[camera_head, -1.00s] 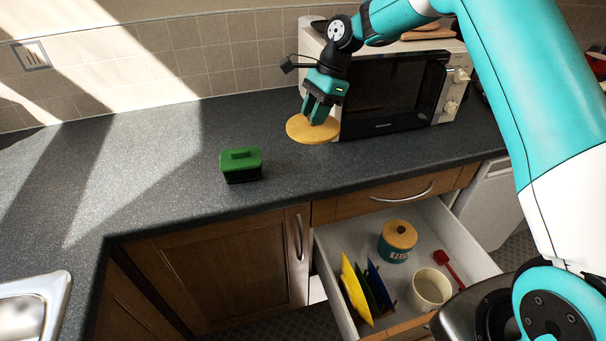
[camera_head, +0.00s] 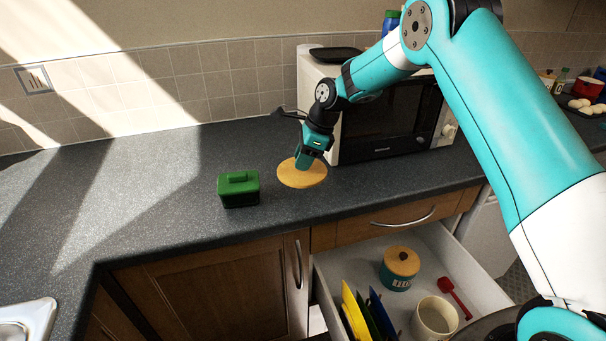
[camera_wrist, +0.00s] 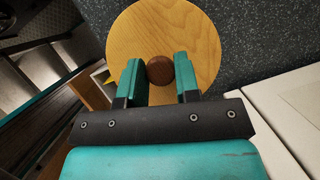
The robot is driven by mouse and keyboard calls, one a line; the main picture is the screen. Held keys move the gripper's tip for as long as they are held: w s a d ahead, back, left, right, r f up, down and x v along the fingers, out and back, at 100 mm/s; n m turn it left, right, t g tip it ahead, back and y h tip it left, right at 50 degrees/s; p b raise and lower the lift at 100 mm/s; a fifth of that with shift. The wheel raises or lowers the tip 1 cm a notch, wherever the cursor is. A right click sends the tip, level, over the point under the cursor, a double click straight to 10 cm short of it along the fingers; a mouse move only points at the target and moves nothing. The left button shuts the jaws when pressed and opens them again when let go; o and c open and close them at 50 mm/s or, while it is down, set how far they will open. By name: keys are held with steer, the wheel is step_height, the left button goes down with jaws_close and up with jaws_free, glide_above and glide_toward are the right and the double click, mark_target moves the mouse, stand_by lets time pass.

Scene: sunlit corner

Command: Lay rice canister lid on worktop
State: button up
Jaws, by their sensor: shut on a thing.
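The rice canister lid (camera_head: 303,176) is a round, flat, light-wood disc with a brown knob (camera_wrist: 160,70). My gripper (camera_head: 302,163) is above the lid and shut on its knob. In the wrist view the two teal fingers of my gripper (camera_wrist: 160,78) stand on either side of the knob, with the lid (camera_wrist: 140,32) beyond them. The lid is over the dark speckled worktop (camera_head: 150,190), right of the green box. I cannot tell whether it touches the worktop. An open, cream canister without a lid (camera_head: 436,316) stands in the open drawer.
A green lidded box (camera_head: 239,190) stands left of the lid. A microwave (camera_head: 385,120) is behind at the right. The worktop's left side is clear.

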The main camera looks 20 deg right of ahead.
mark_target(303, 175)
steer(key=shift+f+p, duration=0.4)
steer(key=shift+f, duration=2.3)
steer(key=o, duration=0.9)
steer(key=shift+f, duration=0.1)
steer(key=shift+o, duration=0.2)
